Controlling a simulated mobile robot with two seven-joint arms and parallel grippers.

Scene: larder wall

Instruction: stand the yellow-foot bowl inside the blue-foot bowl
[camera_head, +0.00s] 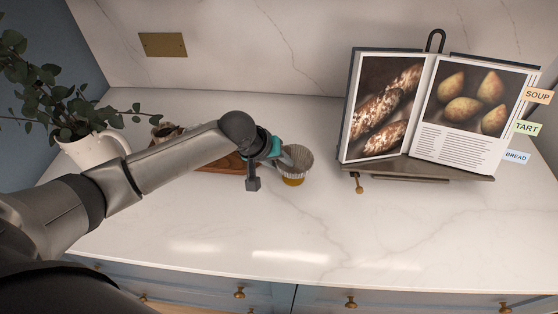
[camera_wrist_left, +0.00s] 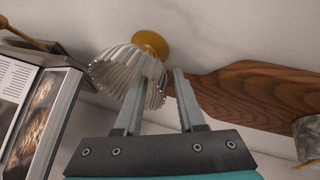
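The yellow-foot bowl (camera_head: 299,158) is pale and ribbed, and stands upright on the counter right of the wooden board. It also shows in the left wrist view (camera_wrist_left: 120,72), with its yellow foot at the top. My left gripper (camera_head: 284,157) is at the bowl's left side. In the left wrist view my left gripper (camera_wrist_left: 158,78) has its fingers apart, one overlapping the bowl and one just beyond its side. I cannot tell whether they touch it. I cannot make out the blue-foot bowl in either view. My right gripper is not in view.
A wooden board (camera_head: 218,163) lies partly behind my left arm. A plant in a white pot (camera_head: 94,151) stands at the left. An open cookbook (camera_head: 418,112) on a stand is at the right. The front middle of the counter (camera_head: 330,235) is clear.

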